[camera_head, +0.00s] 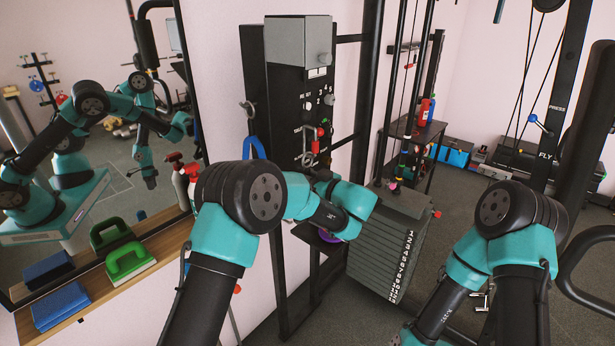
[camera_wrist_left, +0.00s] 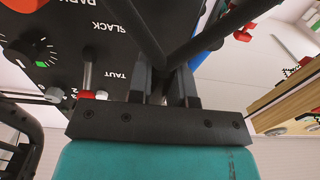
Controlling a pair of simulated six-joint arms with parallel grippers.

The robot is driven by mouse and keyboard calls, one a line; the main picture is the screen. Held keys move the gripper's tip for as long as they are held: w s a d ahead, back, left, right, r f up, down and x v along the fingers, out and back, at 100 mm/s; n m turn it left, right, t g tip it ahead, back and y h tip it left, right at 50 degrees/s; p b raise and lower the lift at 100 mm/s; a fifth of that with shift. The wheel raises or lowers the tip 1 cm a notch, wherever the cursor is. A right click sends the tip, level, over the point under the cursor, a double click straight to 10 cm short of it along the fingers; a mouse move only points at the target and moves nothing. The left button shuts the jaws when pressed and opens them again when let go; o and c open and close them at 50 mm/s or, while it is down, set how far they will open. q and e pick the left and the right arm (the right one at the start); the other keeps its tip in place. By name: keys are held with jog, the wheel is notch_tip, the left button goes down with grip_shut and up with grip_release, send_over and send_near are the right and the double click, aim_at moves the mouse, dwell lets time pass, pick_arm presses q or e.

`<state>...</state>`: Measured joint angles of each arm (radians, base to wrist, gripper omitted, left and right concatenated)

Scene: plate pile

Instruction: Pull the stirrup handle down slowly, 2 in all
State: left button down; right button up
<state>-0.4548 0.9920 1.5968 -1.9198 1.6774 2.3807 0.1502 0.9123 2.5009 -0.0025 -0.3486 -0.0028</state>
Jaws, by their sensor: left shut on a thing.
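The stirrup handle (camera_wrist_left: 210,38) appears in the left wrist view as two dark bars that run together between my fingers. My left gripper (camera_wrist_left: 163,88) is shut on it, close in front of the black panel. In the head view my left forearm reaches to the front of the black unit (camera_head: 285,85), and my wrist covers the fingers and their hold. A silver metal loop (camera_head: 310,150) with red parts shows on the unit's front just above my wrist. My right arm stands at the lower right, and its gripper is outside both views.
The panel carries a dial (camera_wrist_left: 35,55) and a lever (camera_wrist_left: 87,75) by the words SLACK and TAUT. A weight stack (camera_head: 385,245) stands right of my left wrist. A wooden shelf (camera_head: 150,235) with a green block (camera_head: 128,260) and a mirror are at left.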

pick_arm(q)
jog(key=shift+f, duration=1.7)
jog(key=shift+r, duration=1.2)
jog(key=shift+r, duration=1.15)
